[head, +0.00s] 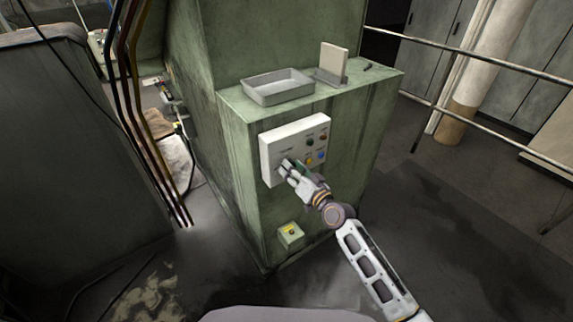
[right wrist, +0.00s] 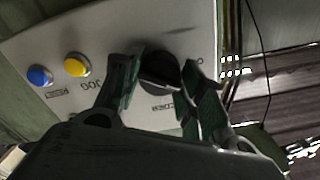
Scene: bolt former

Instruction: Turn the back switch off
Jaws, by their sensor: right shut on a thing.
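A white control panel (head: 269,148) is on the front of the green machine cabinet. My right gripper (head: 287,167) is at the lower left part of this panel in the head view and covers what is behind it. In the right wrist view, a black rotary switch knob (right wrist: 158,70) sits between the two fingers of my right gripper (right wrist: 165,82). The gripper is shut on the knob. The knob's turned position is hard to read, and the label below it is partly hidden. My left gripper is not in view.
A blue button (right wrist: 40,76) and a yellow button (right wrist: 77,65) sit beside the knob on the panel. A grey tray (head: 278,87) is on the cabinet ledge. Railings (head: 480,58) stand at right.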

